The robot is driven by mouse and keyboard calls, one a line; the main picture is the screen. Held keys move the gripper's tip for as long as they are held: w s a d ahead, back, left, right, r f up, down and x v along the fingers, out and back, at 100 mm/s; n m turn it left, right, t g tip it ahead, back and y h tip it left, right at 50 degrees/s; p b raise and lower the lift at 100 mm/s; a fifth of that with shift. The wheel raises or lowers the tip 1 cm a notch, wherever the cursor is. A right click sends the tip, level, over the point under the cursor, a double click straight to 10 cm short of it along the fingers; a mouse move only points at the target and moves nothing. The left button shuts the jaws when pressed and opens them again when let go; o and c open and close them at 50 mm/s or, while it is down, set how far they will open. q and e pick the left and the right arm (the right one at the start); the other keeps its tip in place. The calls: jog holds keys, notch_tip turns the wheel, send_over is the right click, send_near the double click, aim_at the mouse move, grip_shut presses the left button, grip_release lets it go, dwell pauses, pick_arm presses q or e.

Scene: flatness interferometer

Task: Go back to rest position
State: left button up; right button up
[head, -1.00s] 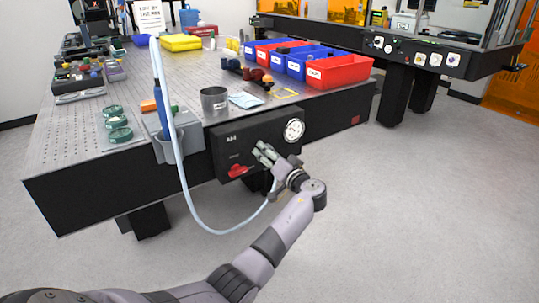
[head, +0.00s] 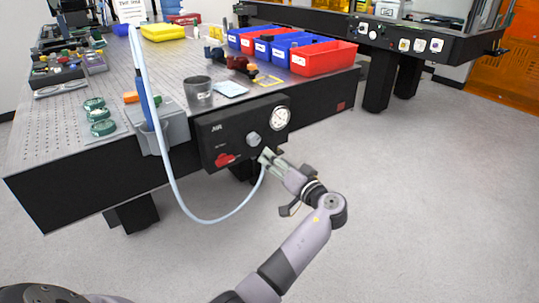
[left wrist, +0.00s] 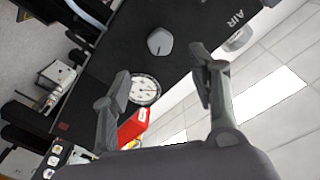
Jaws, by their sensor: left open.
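My left gripper (head: 272,160) is open and empty in the head view, just in front of the black air panel (head: 208,146) on the table's front side. Its fingers are apart from the grey knob (head: 253,139). The panel has a round white gauge (head: 281,118) and a red knob (head: 225,159). In the left wrist view the open fingers (left wrist: 165,92) frame the gauge (left wrist: 144,90), and the grey knob (left wrist: 160,42) lies beyond them, with nothing between the fingers. My right gripper is in neither view.
The perforated table (head: 60,125) carries red and blue bins (head: 325,58), a metal cup (head: 198,92) and green-lidded dishes (head: 100,128). The floor (head: 430,200) at right is clear.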

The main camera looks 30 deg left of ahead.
pick_arm(q)
jog(key=shift+s+d, duration=0.1)
jog(key=shift+d, duration=0.05)
jog(key=shift+f, duration=0.1)
dwell(0.3)
